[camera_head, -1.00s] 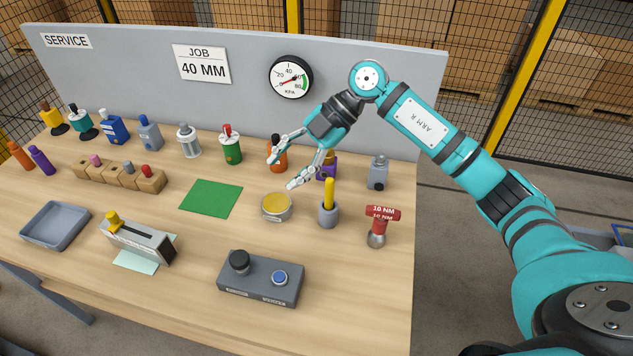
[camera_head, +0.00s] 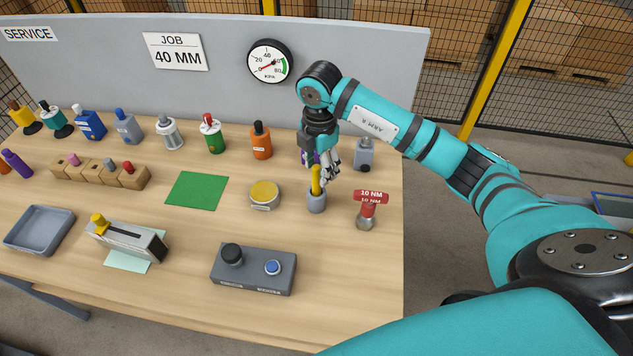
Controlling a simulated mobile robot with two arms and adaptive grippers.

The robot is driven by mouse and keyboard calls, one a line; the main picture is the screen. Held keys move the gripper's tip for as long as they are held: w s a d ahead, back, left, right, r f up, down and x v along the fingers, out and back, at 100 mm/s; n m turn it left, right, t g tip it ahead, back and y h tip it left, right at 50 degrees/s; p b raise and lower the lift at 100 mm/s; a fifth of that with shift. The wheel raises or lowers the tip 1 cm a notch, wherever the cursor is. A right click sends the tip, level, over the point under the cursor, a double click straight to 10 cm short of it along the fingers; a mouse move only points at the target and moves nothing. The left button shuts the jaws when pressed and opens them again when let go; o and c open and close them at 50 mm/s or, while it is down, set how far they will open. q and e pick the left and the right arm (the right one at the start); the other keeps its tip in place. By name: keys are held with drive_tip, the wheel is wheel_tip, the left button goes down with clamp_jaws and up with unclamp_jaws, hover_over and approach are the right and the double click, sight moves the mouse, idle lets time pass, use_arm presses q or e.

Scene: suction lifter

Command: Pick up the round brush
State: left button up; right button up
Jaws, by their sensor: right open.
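The round brush (camera_head: 316,180) stands upright with its yellow handle up in a small grey cup (camera_head: 317,203) on the right part of the bench. Its lower end is hidden in the cup. My right gripper (camera_head: 328,174) is open and points down, right at the upper handle. Its fingers show behind and just right of the handle. I cannot tell whether they touch it or stand around it. My left gripper is not in view.
A red-topped 10 NM tool (camera_head: 367,211) stands right of the cup, and a yellow-lidded tin (camera_head: 264,194) stands left. A grey bottle (camera_head: 364,155) stands behind right. The bench front right is clear.

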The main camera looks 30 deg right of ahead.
sight(317, 180)
drive_tip(key=shift+f, duration=0.45)
drive_tip(key=f+p, duration=0.2)
drive_tip(key=f, duration=0.2)
drive_tip(key=shift+w+a+f+p, duration=0.1)
drive_tip(key=shift+w+f+p, duration=0.15)
drive_tip(key=shift+w+p, duration=0.15)
drive_tip(key=shift+f, duration=0.25)
clamp_jaws()
